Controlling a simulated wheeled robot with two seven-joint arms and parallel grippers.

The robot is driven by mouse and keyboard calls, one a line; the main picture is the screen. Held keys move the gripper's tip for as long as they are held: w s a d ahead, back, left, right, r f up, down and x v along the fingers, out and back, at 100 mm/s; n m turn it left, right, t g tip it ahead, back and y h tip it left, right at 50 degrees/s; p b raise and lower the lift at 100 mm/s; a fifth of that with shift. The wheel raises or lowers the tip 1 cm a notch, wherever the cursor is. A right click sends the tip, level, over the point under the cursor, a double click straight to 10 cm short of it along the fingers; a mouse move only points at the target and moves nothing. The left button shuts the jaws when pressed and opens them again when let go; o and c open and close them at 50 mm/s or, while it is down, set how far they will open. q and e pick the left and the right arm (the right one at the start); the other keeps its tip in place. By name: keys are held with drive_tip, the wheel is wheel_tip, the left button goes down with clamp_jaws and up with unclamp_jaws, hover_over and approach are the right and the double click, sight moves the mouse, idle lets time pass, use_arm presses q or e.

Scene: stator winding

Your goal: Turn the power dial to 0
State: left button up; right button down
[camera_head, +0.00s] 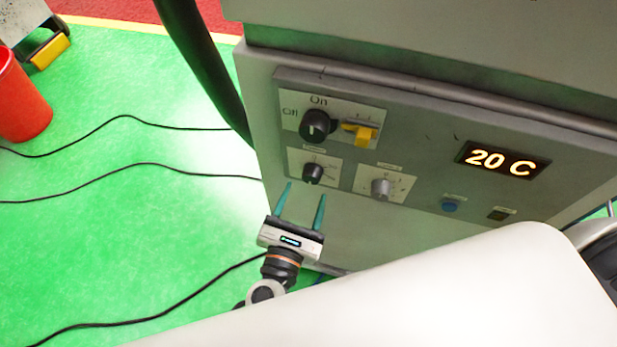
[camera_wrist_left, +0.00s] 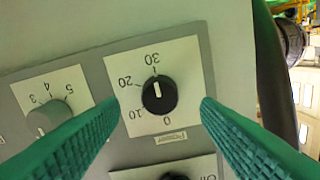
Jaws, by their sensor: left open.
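The power dial is a round black knob (camera_head: 313,173) on a pale plate low on the grey control panel. In the left wrist view, the knob (camera_wrist_left: 159,95) appears upside down, with marks 0, 10, 20 and 30 and a power label (camera_wrist_left: 171,137). Its white pointer line points up in that view, toward the 30. My left gripper (camera_head: 305,190) is open, with green fingers pointing at the panel just below the dial. In the wrist view the dial sits between its fingertips, with gaps on both sides. Contact is not visible. My right gripper is not in view.
A large black On/Off switch (camera_head: 316,126) and a yellow lever (camera_head: 360,135) sit above. A grey dial (camera_head: 381,188) is to the right, with a 20 C display (camera_head: 500,160) and blue button (camera_head: 450,205) beyond. Black cables (camera_head: 130,165) cross the green floor.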

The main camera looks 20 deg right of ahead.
sight(310, 180)
use_arm(q)
drive_tip(key=x, duration=0.4)
drive_tip(key=shift+w, duration=0.1)
drive_tip(key=shift+c, duration=0.6)
drive_tip(key=c, duration=0.9)
